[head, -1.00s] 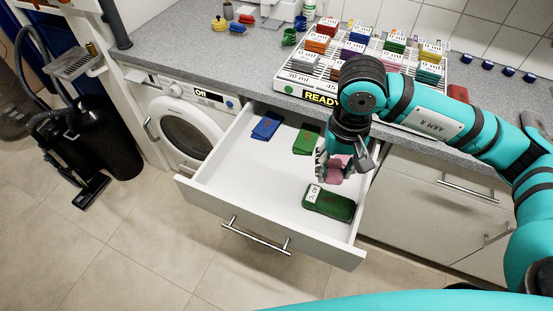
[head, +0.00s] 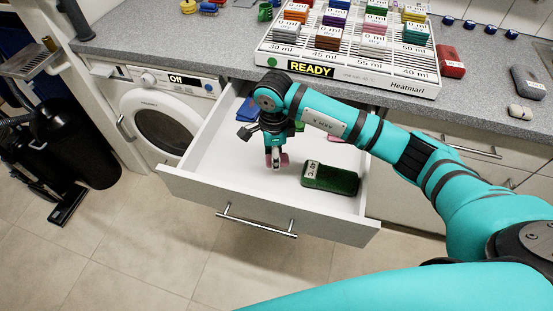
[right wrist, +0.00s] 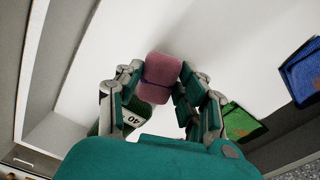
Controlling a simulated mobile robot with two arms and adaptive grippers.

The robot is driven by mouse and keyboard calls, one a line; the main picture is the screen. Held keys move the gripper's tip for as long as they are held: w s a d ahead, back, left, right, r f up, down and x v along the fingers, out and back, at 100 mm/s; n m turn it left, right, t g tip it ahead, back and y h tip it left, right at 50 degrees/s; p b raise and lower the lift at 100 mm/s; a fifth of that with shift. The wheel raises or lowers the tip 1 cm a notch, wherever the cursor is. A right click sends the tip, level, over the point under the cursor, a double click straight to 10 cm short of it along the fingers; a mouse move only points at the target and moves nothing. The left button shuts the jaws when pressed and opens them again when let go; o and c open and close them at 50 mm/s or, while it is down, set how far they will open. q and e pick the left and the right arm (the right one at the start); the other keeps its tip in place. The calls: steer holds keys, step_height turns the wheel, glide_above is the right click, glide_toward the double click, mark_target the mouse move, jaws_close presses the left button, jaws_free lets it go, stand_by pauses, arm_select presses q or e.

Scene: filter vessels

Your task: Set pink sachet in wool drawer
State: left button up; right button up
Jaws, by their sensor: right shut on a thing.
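My right gripper (head: 275,163) is shut on the pink sachet (head: 284,159) and is over the inside of the open white drawer (head: 215,180). In the right wrist view the pink sachet (right wrist: 160,72) sits between the fingertips (right wrist: 158,92). Whether it touches the drawer floor I cannot tell. A dark green block with a white label (head: 332,179) lies in the drawer to the right of the gripper. A blue packet (head: 246,110) lies at the back left of the drawer; a green packet (head: 298,126) is mostly behind my arm. My left gripper is not in view.
A rack marked READY (head: 345,75) with several coloured packets stands on the grey counter (head: 150,40). A washing machine (head: 160,125) is left of the drawer. A red block (head: 450,62) lies right of the rack. The drawer's front left floor is clear.

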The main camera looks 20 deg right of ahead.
mark_target(275, 172)
step_height(275, 172, down, 4)
steer(key=shift+r, duration=0.15)
steer(key=shift+f, duration=0.6)
steer(key=o, duration=0.9)
steer(key=shift+r, duration=0.1)
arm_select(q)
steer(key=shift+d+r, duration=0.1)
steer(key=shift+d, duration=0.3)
